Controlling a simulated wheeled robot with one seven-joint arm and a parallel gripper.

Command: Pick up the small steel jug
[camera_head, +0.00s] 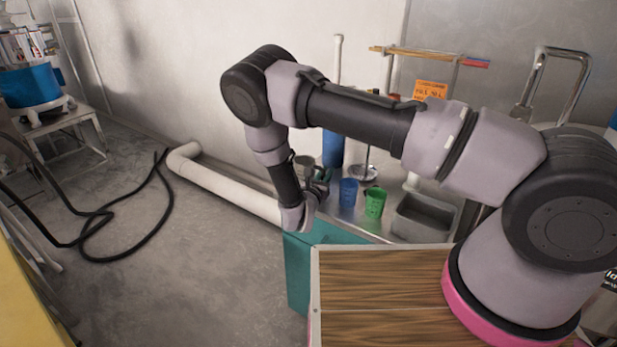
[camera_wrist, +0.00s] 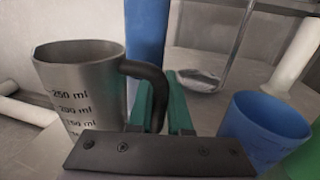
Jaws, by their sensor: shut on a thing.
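The small steel jug (camera_wrist: 82,85) stands at the left in the wrist view, with ml marks on its side and a black handle (camera_wrist: 150,75) on its right. My gripper (camera_wrist: 162,108) has green fingers, which are shut on the jug's handle. In the head view the jug (camera_head: 304,161) shows only in part behind my gripper (camera_head: 322,178), at the left end of the bench. The jug looks upright. I cannot tell whether its base touches the bench.
A blue cup (camera_wrist: 262,125) stands close to the right of my gripper; it also shows in the head view (camera_head: 348,192). A green cup (camera_head: 375,203) and a grey basin (camera_head: 424,218) are further right. A tall blue cylinder (camera_wrist: 147,35) rises behind the jug.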

